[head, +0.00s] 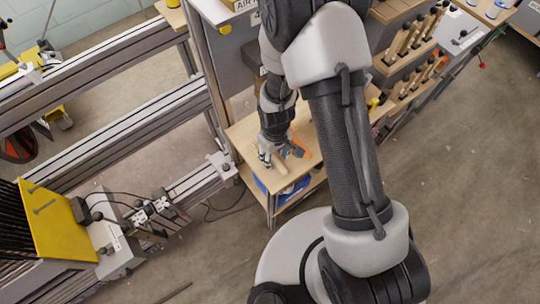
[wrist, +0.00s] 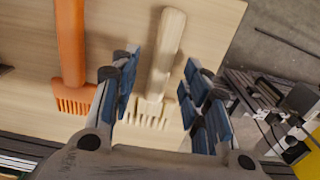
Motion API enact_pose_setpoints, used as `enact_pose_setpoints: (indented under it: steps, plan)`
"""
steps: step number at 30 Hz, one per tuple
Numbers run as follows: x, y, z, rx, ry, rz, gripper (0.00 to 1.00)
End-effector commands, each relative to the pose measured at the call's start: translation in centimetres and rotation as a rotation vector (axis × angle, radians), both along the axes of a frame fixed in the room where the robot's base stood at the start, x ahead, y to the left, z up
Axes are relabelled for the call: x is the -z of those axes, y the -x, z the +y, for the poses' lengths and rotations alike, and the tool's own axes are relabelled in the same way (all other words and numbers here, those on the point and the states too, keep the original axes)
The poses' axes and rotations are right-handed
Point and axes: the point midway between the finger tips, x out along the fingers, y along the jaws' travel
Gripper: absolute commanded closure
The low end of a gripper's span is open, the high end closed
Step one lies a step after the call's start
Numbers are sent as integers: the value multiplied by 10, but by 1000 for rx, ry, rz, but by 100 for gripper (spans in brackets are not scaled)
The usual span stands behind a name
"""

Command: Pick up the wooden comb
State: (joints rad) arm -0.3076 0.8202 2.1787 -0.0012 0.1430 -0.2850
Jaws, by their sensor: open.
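The wooden comb (wrist: 164,58) is pale, with a thick handle and short teeth. It lies on the light wooden shelf top (wrist: 215,20) in the wrist view. My gripper (wrist: 158,72) is open, with its blue-padded fingers on either side of the comb, apart from it in the picture. I cannot tell the height of the fingertips over the shelf. In the head view my gripper (head: 277,156) is low over the shelf top, and a pale piece that looks like the comb (head: 285,181) shows beside it.
An orange comb (wrist: 71,45) lies just left of the wooden comb, close to my left finger. In the head view, racks of wooden-handled tools (head: 405,40) stand to the right. A metal-framed machine with a yellow panel (head: 60,225) stands to the left.

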Motion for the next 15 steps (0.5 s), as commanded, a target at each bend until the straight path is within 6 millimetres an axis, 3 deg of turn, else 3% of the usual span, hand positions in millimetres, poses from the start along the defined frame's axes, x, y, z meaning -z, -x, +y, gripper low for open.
enact_pose_setpoints:
  steps: [2,8,15]
  plan:
    - [8,0,0,0,0,0,57]
    - [7,0,0,0,-1,-1,57]
    - [7,0,0,0,0,0,73]
